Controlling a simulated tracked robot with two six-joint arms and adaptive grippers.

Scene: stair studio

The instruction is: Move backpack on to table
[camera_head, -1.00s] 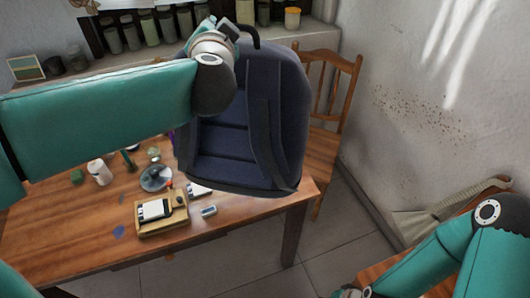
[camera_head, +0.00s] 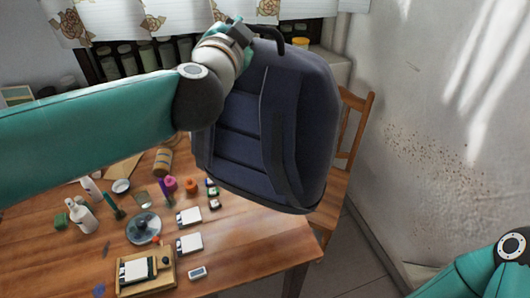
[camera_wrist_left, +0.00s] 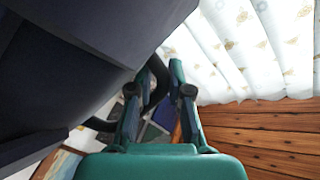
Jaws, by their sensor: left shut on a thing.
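The dark blue backpack (camera_head: 278,140) hangs upright in the head view, its straps facing me, in front of the table's right back part. My left gripper (camera_head: 240,38) is at its top and is shut on the black top handle (camera_head: 270,38). In the left wrist view, my left gripper (camera_wrist_left: 157,88) has the handle loop (camera_wrist_left: 158,72) between its fingers, and the backpack (camera_wrist_left: 75,60) fills the left side. The wooden table (camera_head: 235,262) is below, and the backpack appears held above it. My right arm shows at the lower right; its gripper is out of view.
On the table are white bottles (camera_head: 80,215), a round glass lid (camera_head: 143,227), a wooden tray (camera_head: 160,282), white boxes and small jars. A wooden chair (camera_head: 352,130) stands behind the backpack at the right. The table's right front area is fairly clear.

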